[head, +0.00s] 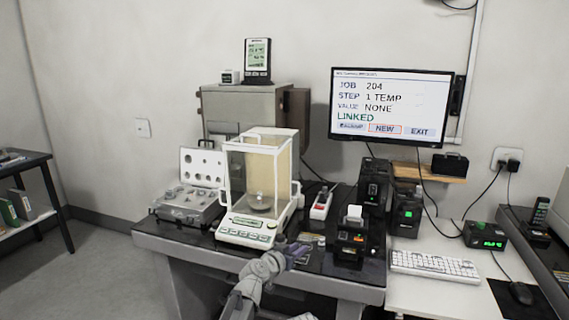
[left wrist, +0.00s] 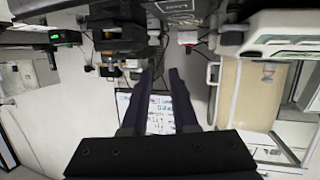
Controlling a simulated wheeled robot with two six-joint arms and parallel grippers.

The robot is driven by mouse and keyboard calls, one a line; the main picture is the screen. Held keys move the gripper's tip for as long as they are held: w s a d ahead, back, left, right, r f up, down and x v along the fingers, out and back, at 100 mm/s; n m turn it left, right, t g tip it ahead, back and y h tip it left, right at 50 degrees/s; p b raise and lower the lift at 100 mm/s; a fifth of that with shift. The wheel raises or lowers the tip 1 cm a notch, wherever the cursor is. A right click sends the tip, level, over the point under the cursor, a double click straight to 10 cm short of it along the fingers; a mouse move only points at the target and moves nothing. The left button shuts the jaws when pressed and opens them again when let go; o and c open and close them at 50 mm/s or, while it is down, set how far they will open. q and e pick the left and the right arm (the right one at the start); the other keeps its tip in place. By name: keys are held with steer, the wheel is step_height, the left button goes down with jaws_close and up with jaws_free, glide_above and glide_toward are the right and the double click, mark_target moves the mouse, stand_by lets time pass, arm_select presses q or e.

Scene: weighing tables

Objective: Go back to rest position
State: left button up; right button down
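My left arm comes up from the bottom of the head view, and its left gripper (head: 292,250) is over the front edge of the dark weighing table (head: 330,285), in front of and to the right of the balance (head: 248,232). In the left wrist view its two dark fingers (left wrist: 162,74) stand apart with nothing between them; the gap shows the distant monitor. The left gripper is open and empty. My right gripper is not in view.
The glass-walled balance stands close to the left gripper. An open weight case (head: 185,205) is left of it, and a small printer (head: 352,240) is on the right. A white keyboard (head: 434,266) and monitor (head: 390,105) are farther right. Floor at left is clear.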

arm_select(q)
steer(key=s+a+f+n+g+y, duration=0.25)
steer(key=s+a+f+g, duration=0.2)
steer(key=s+a, duration=0.4)
steer(key=s+a+f+n+g+y, duration=0.1)
steer(key=s+a+f+g+y, duration=0.35)
steer(key=s, duration=0.65)
steer(key=s+a+f+n+g+y, duration=0.1)
steer(key=s+a+f+n+g, duration=0.15)
steer(key=s+a+f, duration=0.65)
steer(key=s+d+r+m+g+y, duration=0.15)
steer(key=s+d+m, duration=0.35)
steer(key=d, duration=0.7)
step_height(320, 180, up, 15)
steer(key=s+n+p, duration=0.1)
steer(key=p, duration=1.3)
steer(key=shift+f, duration=0.15)
